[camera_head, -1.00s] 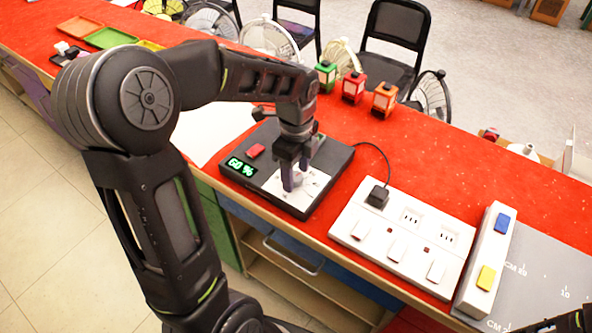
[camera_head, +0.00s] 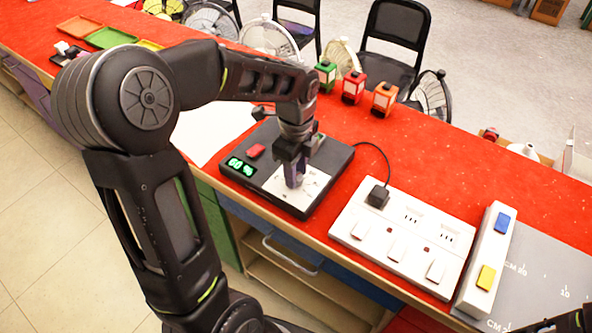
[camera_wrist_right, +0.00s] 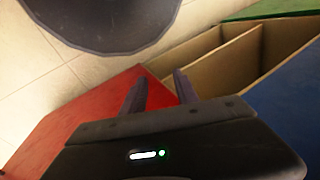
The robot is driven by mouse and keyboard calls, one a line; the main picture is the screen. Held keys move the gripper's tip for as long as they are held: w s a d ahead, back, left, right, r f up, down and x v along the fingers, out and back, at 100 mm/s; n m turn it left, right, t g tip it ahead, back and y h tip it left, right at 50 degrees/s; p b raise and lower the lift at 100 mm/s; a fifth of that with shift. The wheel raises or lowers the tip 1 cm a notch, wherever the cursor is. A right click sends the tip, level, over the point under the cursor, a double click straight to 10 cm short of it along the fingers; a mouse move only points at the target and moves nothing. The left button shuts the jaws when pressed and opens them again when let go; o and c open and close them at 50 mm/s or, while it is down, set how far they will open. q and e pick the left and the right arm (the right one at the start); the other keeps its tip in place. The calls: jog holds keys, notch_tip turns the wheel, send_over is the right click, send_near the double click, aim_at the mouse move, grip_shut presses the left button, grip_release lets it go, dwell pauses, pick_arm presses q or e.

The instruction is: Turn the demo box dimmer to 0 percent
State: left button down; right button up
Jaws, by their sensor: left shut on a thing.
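The demo box (camera_head: 330,160) is a flat black box on the red counter, with a red button (camera_head: 255,151), a green digital display (camera_head: 241,167) and a pale dial plate (camera_head: 315,184). The display's digits are blurred; they look like about 60 %. My left gripper (camera_head: 294,182) points down at the plate and is shut on the dimmer knob, which its fingers mostly hide. In the right wrist view my right gripper (camera_wrist_right: 160,90) is open and empty, its two fingers apart.
A white power strip panel (camera_head: 400,240) with a black plug (camera_head: 378,196) stands right of the box. Red, green and orange small lamps (camera_head: 352,88) stand behind it. Colored trays (camera_head: 110,38) lie far left. A white sheet (camera_head: 213,130) lies left of the box.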

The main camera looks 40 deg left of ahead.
pick_arm(q)
jog(key=shift+n, duration=0.5)
jog(key=n, duration=0.4)
jog(key=shift+b, duration=0.3)
jog(key=n, duration=0.6)
jog(key=shift+w+n+b, duration=0.1)
jog(key=shift+n+b, duration=0.2)
jog(key=shift+n, duration=0.1)
jog(key=n, duration=0.6)
jog(key=shift+a+b, duration=0.1)
jog(key=shift+b, duration=0.2)
jog(key=n, duration=0.6)
jog(key=c, duration=1)
grip_release()
jog(key=shift+r, duration=0.15)
